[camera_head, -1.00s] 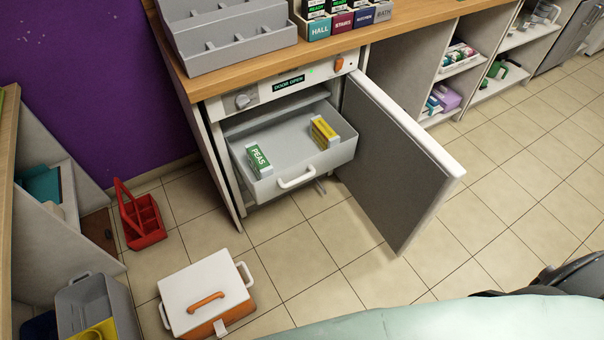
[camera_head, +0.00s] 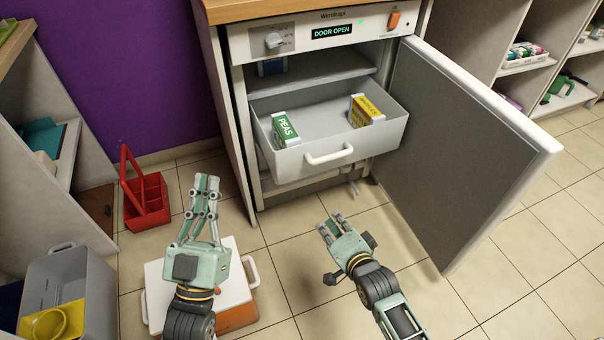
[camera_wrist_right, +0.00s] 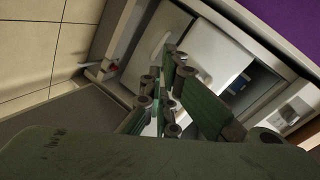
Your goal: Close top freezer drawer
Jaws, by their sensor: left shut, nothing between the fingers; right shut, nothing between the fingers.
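The top freezer drawer (camera_head: 317,166) is pulled out of the freezer in the head view, with a white handle (camera_head: 329,155) on its front. A green peas box (camera_head: 286,130) and a yellow box (camera_head: 366,111) lie inside it. The freezer door (camera_head: 462,150) stands wide open to the right. My left gripper (camera_head: 208,184) is shut and empty, left of and in front of the drawer. My right gripper (camera_head: 331,222) is shut and empty, below and in front of the handle. Its fingers (camera_wrist_right: 166,85) also show in the right wrist view, apart from the drawer front.
A red caddy (camera_head: 147,198) and a grey bin (camera_head: 70,285) are at the left. The open door bounds the right side; tiled floor lies clear in front.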

